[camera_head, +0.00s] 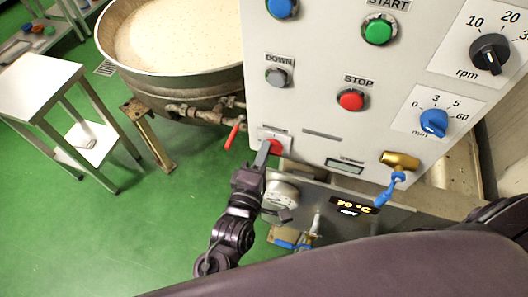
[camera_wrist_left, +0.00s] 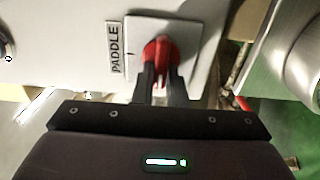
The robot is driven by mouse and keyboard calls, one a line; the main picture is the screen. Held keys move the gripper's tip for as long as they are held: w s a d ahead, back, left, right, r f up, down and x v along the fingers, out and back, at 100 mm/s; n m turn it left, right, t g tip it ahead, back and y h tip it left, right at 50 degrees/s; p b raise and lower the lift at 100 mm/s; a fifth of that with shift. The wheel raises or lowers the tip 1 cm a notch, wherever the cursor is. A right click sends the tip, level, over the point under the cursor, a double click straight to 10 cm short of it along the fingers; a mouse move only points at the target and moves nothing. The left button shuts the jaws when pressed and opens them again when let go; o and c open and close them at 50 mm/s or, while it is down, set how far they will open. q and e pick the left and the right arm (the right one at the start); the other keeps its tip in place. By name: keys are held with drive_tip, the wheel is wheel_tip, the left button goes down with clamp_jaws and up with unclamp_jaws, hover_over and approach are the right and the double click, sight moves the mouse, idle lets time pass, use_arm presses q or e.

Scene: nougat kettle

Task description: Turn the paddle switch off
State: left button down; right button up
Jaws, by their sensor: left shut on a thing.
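The paddle switch (camera_head: 275,147) is a red knob on a light plate at the lower left of the white control panel (camera_head: 330,50). In the left wrist view the red paddle switch (camera_wrist_left: 160,50) sits beside a label reading PADDLE. My left gripper (camera_head: 264,155) reaches up to it from below. Its two dark fingers (camera_wrist_left: 161,78) are on either side of the red knob and shut on it. The fingers hide part of the knob, and I cannot read its position marks. My right gripper does not show.
A kettle (camera_head: 170,75) of pale nougat stands behind the panel at left, with a red-handled valve (camera_head: 233,135) below it. A stop button (camera_head: 351,99), a blue timer knob (camera_head: 433,122) and a brass valve (camera_head: 400,160) are nearby. A white table (camera_head: 40,85) stands left on open green floor.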

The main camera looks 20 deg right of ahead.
use_arm(q)
drive_tip(key=c, duration=1.5)
unclamp_jaws()
drive_tip(key=shift+o, duration=0.2)
drive_tip(key=b+v, duration=0.2)
drive_tip(key=v, duration=0.5)
drive_tip(key=shift+s+a, duration=0.3)
